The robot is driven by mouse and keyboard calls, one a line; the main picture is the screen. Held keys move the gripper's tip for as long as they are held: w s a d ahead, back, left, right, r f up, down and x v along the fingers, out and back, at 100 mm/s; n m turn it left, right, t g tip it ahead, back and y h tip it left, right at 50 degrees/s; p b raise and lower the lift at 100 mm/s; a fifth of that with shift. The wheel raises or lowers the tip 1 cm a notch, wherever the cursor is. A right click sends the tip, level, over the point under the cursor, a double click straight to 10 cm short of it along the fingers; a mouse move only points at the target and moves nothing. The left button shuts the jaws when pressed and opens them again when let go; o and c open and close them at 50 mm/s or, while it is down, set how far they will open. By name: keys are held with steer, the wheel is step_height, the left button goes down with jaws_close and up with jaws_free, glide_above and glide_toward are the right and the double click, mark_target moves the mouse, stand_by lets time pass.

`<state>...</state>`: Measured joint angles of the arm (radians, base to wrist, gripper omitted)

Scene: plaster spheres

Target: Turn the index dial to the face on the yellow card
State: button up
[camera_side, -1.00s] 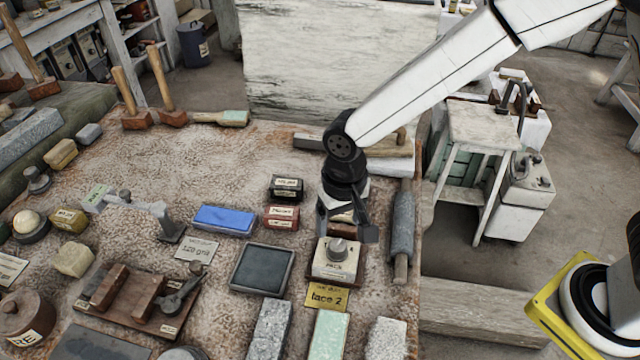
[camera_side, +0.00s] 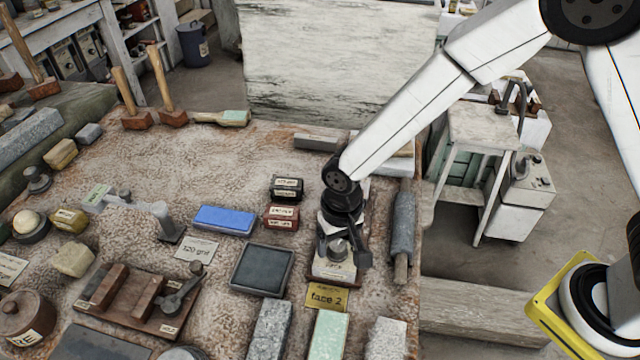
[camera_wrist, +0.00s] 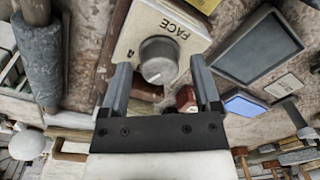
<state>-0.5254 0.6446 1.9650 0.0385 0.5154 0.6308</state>
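The index dial is a round grey knob (camera_side: 338,249) on a cream block (camera_side: 334,268) marked FACE. In the wrist view the knob (camera_wrist: 158,60) has a pale pointer line, and the cream block (camera_wrist: 187,22) shows its FACE lettering. My gripper (camera_side: 341,258) is over the block in the side view. In the wrist view my gripper (camera_wrist: 162,75) is open, with one finger on each side of the knob and a gap on both sides. The yellow card (camera_side: 327,296), reading "face 2", lies in front of the block. The dial's current setting is too small to read.
A dark square slab in a frame (camera_side: 262,270) and a blue block (camera_side: 224,219) lie to the left. Small labelled black (camera_side: 286,188) and red (camera_side: 280,216) boxes stand close behind. A grey roller (camera_side: 402,228) lies along the right table edge. Stone bars (camera_side: 270,328) lie in front.

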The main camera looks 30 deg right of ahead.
jaws_close()
steer(key=shift+n, duration=0.3)
steer(key=n, duration=0.3)
steer(key=shift+n, duration=2.1)
steer(key=shift+o, duration=0.9)
jaws_free()
